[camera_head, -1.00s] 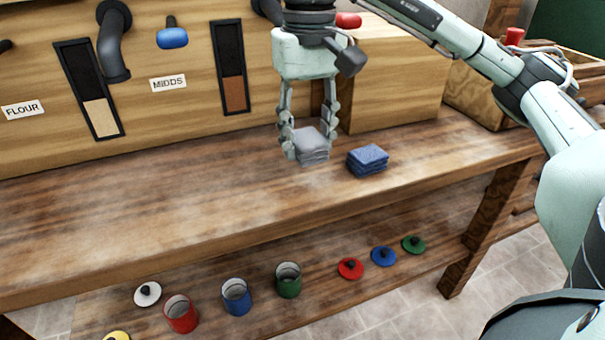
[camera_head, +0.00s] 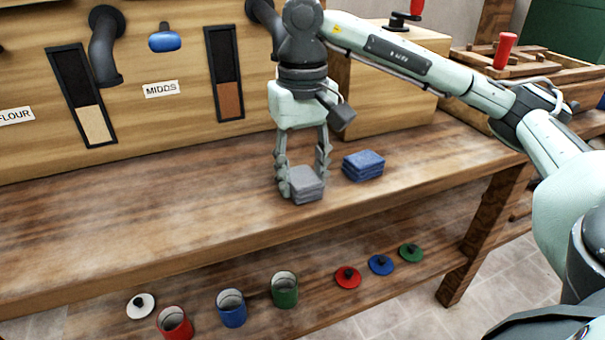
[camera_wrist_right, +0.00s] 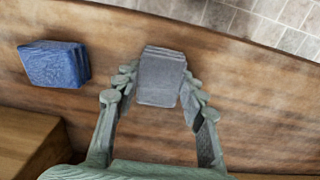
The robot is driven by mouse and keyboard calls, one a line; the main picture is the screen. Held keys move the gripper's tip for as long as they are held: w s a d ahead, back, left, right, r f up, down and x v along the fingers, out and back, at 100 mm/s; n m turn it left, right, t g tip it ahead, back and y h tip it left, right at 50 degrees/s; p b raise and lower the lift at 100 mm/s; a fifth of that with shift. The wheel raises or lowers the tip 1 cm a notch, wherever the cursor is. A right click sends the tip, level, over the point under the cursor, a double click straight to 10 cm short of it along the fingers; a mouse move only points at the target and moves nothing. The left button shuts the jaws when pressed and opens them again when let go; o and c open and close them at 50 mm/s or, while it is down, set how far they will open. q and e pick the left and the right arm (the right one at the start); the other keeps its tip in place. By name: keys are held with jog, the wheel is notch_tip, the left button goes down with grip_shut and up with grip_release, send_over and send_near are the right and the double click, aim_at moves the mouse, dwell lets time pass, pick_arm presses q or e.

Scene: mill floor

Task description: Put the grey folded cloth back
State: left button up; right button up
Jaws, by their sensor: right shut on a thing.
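The grey folded cloth (camera_head: 306,184) is a small layered stack at the bench top, left of the blue folded cloth. It also shows in the right wrist view (camera_wrist_right: 160,78). My right gripper (camera_head: 304,180) points down and is shut on the grey cloth, with a finger at each side of it. In the right wrist view the fingers (camera_wrist_right: 158,96) flank the cloth. I cannot tell whether the cloth's underside touches the bench. My left gripper is not in view.
A blue folded cloth (camera_head: 363,166) lies close right of the grey one on the wooden bench (camera_head: 130,225). Bins with chutes stand behind. On the lower shelf are red (camera_head: 175,324), blue (camera_head: 231,308) and green (camera_head: 285,290) canisters and loose lids. The bench's left part is clear.

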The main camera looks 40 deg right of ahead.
aim_at(302, 176)
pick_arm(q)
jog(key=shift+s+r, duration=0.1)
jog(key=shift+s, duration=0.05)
pick_arm(e)
jog(key=o, duration=1.2)
jog(key=shift+r, duration=0.15)
notch_tip(302, 176, up, 6)
jog(key=shift+r+p, duration=0.25)
jog(key=shift+p, duration=0.75)
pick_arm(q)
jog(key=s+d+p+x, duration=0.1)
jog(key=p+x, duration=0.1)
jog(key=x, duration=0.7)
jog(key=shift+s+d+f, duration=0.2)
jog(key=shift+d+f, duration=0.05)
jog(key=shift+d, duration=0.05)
pick_arm(e)
notch_tip(302, 176, up, 6)
jog(key=shift+f, duration=0.25)
